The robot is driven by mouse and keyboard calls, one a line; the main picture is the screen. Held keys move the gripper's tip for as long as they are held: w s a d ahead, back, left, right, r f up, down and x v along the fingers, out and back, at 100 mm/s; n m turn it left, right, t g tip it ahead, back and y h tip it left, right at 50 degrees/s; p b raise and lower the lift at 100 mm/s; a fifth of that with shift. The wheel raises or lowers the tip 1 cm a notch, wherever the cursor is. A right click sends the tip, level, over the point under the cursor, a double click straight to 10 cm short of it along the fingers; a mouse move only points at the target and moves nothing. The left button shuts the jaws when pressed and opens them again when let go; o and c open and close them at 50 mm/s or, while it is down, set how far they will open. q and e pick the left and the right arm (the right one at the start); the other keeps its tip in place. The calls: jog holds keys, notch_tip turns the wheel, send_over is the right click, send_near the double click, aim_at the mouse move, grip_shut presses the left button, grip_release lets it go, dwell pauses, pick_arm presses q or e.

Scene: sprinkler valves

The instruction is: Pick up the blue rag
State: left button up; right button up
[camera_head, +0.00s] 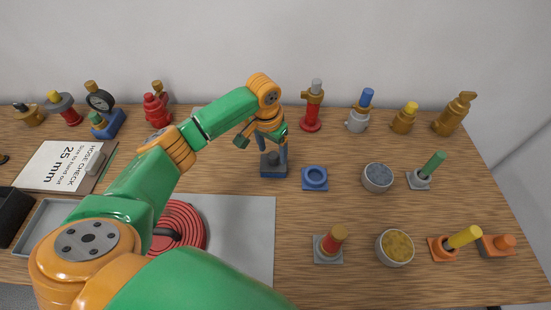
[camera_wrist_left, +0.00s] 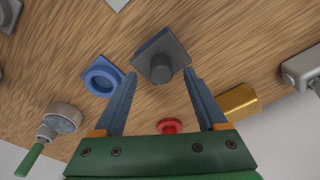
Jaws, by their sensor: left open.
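I cannot make out a blue rag in either view. My left gripper (camera_head: 272,150) points down near the middle of the table, and its fingers show open in the left wrist view (camera_wrist_left: 160,82). A dark grey square base with a short peg (camera_wrist_left: 158,64) lies between and beyond the open fingertips, and I cannot tell whether they touch it. A blue square base with a ring (camera_head: 315,178) sits just right of the gripper; it also shows in the left wrist view (camera_wrist_left: 102,77). My right gripper is not in view.
A row of valves stands at the back, including a red one (camera_head: 312,108). Bowls of grey-blue pieces (camera_head: 377,178) and yellow pieces (camera_head: 395,247) stand to the right. A coiled red hose (camera_head: 190,215) lies on a grey mat (camera_head: 257,235). A sign (camera_head: 62,166) lies left.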

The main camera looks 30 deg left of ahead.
aim_at(274, 154)
pick_arm(q)
notch_tip(274, 154, down, 3)
jog(key=shift+r, duration=0.15)
jog(key=shift+w+f, duration=0.35)
jog(key=shift+w, duration=0.15)
jog(key=shift+s+r, duration=0.15)
jog(key=shift+s, duration=0.05)
grip_shut()
jog(key=shift+w, duration=0.1)
